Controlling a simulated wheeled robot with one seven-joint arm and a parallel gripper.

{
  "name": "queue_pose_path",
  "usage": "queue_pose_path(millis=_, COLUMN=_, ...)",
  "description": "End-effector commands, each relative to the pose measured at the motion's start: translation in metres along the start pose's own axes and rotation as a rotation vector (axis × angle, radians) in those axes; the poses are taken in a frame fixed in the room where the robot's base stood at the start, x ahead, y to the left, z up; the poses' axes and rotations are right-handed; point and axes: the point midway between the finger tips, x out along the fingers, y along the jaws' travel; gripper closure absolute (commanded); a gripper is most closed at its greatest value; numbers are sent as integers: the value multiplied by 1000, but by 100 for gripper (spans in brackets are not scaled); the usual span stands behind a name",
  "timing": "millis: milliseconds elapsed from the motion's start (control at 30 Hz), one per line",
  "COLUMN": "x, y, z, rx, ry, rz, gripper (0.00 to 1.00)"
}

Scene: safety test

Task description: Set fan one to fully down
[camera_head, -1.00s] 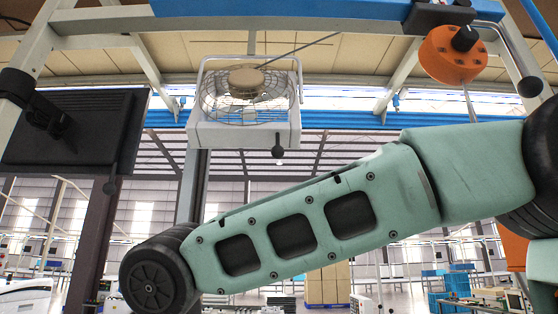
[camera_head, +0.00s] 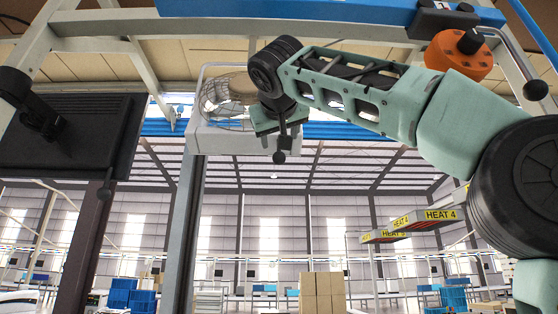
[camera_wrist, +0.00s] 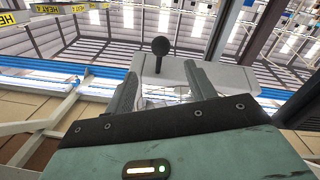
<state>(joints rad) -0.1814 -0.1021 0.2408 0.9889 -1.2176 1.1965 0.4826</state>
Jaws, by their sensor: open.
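The fan (camera_head: 205,138) hangs overhead in the head view, a white box with a round wire guard. Part of it is hidden behind my forearm and wrist. A dark ball-ended lever (camera_head: 279,157) hangs at its lower right edge. My gripper (camera_head: 283,130) is up at the fan's right side, beside this lever. In the wrist view my gripper (camera_wrist: 160,80) has its two fingers apart, with the fan's white casing (camera_wrist: 178,72) beyond them. The lever's dark ball (camera_wrist: 160,46) shows between the finger lines, past the tips. Whether a finger touches it I cannot tell.
A dark monitor (camera_head: 65,130) hangs at the left. An orange round unit (camera_head: 458,55) with a ball-ended lever hangs at the upper right. A blue beam (camera_head: 290,12) crosses the top. Yellow heat signs (camera_head: 440,214) hang farther back. Cardboard boxes (camera_head: 322,292) stand in the distance.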

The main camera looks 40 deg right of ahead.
Motion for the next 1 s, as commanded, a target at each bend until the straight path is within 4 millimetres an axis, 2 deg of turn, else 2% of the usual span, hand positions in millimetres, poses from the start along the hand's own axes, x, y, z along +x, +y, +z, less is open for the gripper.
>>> queue_pose_path(millis=33, x=12, y=0, z=-2, rx=-3, ry=-4, rz=2, gripper=45)
queue_pose_path(millis=400, x=89, y=0, z=-3, rx=-3, ry=-4, rz=-1, gripper=45)
queue_pose_path(millis=600, x=120, y=-1, z=-2, rx=-3, ry=-2, rz=-2, gripper=45)
queue_pose_path(millis=800, x=135, y=-1, z=-1, rx=-2, ry=0, rz=-2, gripper=45)
queue_pose_path(millis=1000, x=137, y=-2, z=0, rx=-1, ry=0, rz=-3, gripper=45)
